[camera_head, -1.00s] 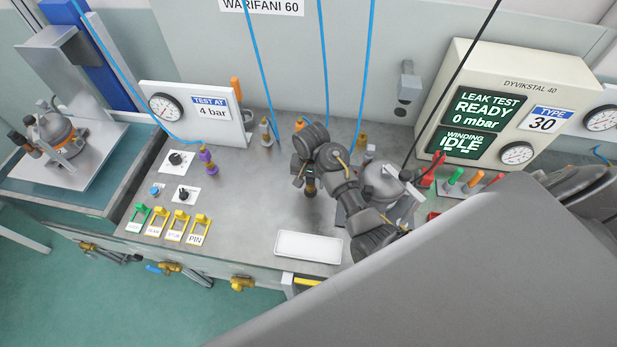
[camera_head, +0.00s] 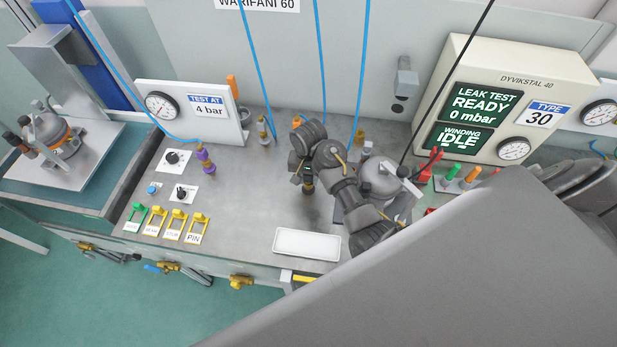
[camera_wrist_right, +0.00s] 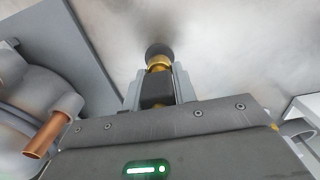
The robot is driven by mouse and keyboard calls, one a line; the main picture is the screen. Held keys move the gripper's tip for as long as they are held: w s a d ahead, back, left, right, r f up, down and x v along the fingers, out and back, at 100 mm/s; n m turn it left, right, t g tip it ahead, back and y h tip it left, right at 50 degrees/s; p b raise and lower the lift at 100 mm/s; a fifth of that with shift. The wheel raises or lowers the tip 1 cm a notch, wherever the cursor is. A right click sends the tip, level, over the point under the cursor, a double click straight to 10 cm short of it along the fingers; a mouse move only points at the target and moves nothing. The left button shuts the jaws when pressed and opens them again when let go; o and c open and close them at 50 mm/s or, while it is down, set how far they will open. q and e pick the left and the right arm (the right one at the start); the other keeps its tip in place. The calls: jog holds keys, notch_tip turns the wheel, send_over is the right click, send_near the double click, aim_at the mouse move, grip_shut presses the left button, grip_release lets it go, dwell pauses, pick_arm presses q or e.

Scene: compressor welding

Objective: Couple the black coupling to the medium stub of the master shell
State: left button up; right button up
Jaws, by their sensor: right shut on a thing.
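My right gripper (camera_head: 307,182) hangs over the middle of the bench, shut on the black coupling (camera_head: 308,189). The right wrist view shows the coupling (camera_wrist_right: 157,90) between the fingers, with a brass collar and a dark round end towards the bench. The grey domed shell that I take for the master shell (camera_head: 378,181) stands to the right of the gripper, partly hidden by my right arm. In the right wrist view the shell (camera_wrist_right: 28,95) is at the left, with a copper stub (camera_wrist_right: 52,136) apart from the coupling. The stub's size is unclear. My left gripper is not in view.
A white tray (camera_head: 307,244) lies at the bench front. A purple coupling (camera_head: 205,157) and switches are left; other fittings stand along the back. The leak test panel (camera_head: 490,100) stands back right. Blue hoses hang behind. Bare bench (camera_head: 250,190) lies left of the gripper.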

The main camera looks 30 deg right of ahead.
grip_shut()
jog(key=shift+r, duration=0.4)
jog(key=shift+r, duration=1.9)
jog(key=shift+o, duration=1.8)
grip_release()
grip_shut()
jog(key=shift+f, duration=2.3)
